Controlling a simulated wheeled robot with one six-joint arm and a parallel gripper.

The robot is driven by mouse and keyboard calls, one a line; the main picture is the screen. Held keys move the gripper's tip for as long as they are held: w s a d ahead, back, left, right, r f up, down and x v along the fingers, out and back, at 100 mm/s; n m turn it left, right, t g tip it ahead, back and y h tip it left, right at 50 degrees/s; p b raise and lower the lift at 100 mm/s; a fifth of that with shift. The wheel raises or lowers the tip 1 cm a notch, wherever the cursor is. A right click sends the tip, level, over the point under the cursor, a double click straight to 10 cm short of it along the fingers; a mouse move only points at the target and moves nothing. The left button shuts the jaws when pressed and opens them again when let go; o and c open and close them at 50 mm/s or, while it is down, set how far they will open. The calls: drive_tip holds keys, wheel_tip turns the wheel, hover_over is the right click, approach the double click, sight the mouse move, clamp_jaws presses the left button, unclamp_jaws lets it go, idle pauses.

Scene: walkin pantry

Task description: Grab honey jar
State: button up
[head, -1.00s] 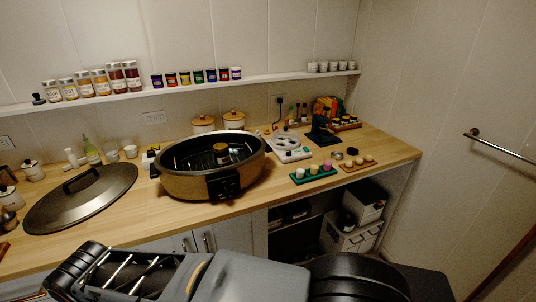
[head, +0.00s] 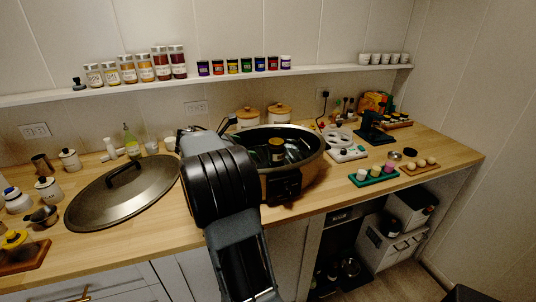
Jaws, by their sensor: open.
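A small jar with a gold-toned lid and dark body (head: 277,150) stands inside the large round electric pan (head: 290,188). It may be the honey jar, but its label is too small to read. My gripper (head: 207,130) is just left of the pan, over the counter, mostly hidden behind my own dark wrist. Its visible tips are apart, with nothing seen between them. The jar is to the right of it, apart from it.
A large dark lid (head: 125,192) lies on the counter (head: 350,210) left of my arm. White canisters (head: 278,113) stand behind the pan. A shelf (head: 330,69) holds several jars.

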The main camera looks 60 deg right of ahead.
sight(270, 149)
drive_tip(key=shift+g+h, duration=0.3)
drive_tip(key=x, duration=0.2)
drive_tip(key=w+x, duration=0.1)
drive_tip(key=x, duration=0.5)
drive_tip(key=shift+w+d+f, duration=0.15)
drive_tip(key=shift+d+f, duration=0.05)
drive_tip(key=shift+d, duration=0.15)
drive_tip(key=shift+x, duration=3.3)
drive_tip(key=shift+w+a+f+n, duration=0.1)
drive_tip(key=shift+n, duration=0.2)
drive_tip(key=c, duration=1.2)
drive_tip(key=shift+c, duration=1)
drive_tip(key=shift+r, duration=0.2)
